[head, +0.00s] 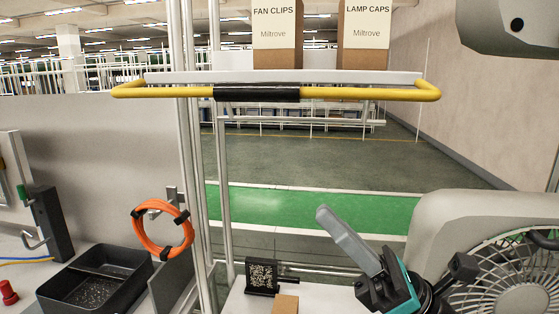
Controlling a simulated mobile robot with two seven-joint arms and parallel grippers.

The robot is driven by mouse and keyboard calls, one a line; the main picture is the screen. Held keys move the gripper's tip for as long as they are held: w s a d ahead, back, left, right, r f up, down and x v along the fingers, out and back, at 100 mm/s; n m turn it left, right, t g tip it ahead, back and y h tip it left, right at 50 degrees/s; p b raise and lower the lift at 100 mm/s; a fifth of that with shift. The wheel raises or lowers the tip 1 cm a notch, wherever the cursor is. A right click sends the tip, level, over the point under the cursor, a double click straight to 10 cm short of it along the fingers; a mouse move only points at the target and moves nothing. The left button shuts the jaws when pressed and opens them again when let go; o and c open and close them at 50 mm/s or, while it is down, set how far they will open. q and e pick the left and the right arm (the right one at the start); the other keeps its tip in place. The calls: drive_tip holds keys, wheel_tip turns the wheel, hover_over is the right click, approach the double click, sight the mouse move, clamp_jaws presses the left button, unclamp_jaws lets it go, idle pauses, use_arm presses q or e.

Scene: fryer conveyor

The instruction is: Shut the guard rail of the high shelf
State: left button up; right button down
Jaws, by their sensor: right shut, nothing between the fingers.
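The guard rail (180,92) is a yellow bar with a black grip (256,94) at its middle. It runs across the front of the high shelf (300,77), at about the level of the shelf board and below the boxes' labels. Its bent ends reach back toward the board. My right gripper (324,214) is at the lower right, well below the rail and apart from it. Its grey fingers are together, empty, and point up and left. My left gripper is out of view.
Boxes labelled FAN CLIPS (277,30) and LAMP CAPS (366,30) stand on the shelf. Metal posts (190,150) rise at left. An orange coil (139,237) and a black tray (62,290) are lower left. A fan (515,285) is lower right. Space below the rail looks open.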

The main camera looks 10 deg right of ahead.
sight(263, 87)
drive_tip(key=d+r+p+x, duration=0.2)
drive_tip(key=p+x, duration=0.4)
drive_tip(key=x, duration=0.6)
drive_tip(key=shift+s+a+r, duration=0.15)
drive_tip(key=shift+a+r, duration=0.1)
drive_tip(key=shift+a, duration=0.1)
